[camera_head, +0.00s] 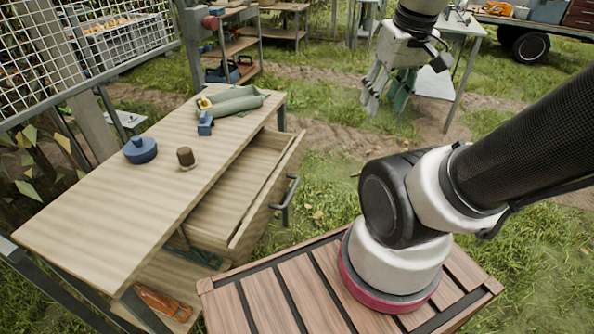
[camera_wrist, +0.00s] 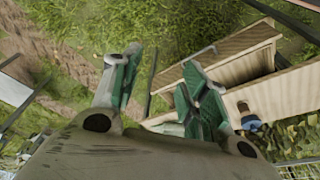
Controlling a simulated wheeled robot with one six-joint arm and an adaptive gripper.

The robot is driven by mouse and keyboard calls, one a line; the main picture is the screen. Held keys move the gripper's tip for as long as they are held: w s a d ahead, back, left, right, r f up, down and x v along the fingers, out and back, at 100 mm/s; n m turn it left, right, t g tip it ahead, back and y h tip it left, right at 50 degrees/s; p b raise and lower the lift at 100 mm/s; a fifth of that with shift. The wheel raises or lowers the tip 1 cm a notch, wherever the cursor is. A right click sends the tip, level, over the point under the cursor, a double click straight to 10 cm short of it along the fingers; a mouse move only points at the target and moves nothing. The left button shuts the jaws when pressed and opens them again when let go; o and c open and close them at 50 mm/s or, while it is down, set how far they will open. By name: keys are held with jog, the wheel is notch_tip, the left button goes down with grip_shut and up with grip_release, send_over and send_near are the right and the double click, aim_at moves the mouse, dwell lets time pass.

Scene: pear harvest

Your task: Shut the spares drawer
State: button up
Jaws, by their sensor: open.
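The spares drawer (camera_head: 238,195) is pulled out from the wooden bench (camera_head: 120,215) in the head view. Its front panel carries a dark bar handle (camera_head: 286,199) on the side facing right. The part of the drawer that shows looks empty. My gripper (camera_head: 385,95) hangs in the air, beyond and to the right of the drawer, touching nothing. Its green-padded fingers are spread with nothing between them, as the wrist view (camera_wrist: 165,95) also shows. In the wrist view the open drawer (camera_wrist: 230,60) lies to the right, partly behind a finger.
An orange tool (camera_head: 163,303) lies on the lower shelf. Grass right of the drawer is clear. A table (camera_head: 440,85) stands behind my gripper.

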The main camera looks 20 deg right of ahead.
jog(key=d+f+m+g, duration=0.1)
jog(key=f, duration=0.1)
jog(key=f+m+g+y, duration=0.1)
jog(key=f, duration=0.2)
jog(key=w+d+f+m+g+y, duration=0.1)
jog(key=f+m, duration=0.1)
jog(key=shift+d+f, duration=0.35)
grip_shut()
jog(key=m+t+y, duration=0.5)
jog(key=m+t, duration=0.2)
jog(key=m, duration=1.4)
send_near(299, 165)
jog(key=s+f, duration=0.1)
jog(key=f, duration=0.1)
jog(key=shift+w+a+f, duration=0.1)
jog(key=shift+w+a, duration=0.55)
jog(key=shift+w, duration=0.15)
jog(key=shift+w+a+f, duration=0.1)
jog(key=shift+w+a, duration=0.55)
jog(key=shift+w, duration=0.2)
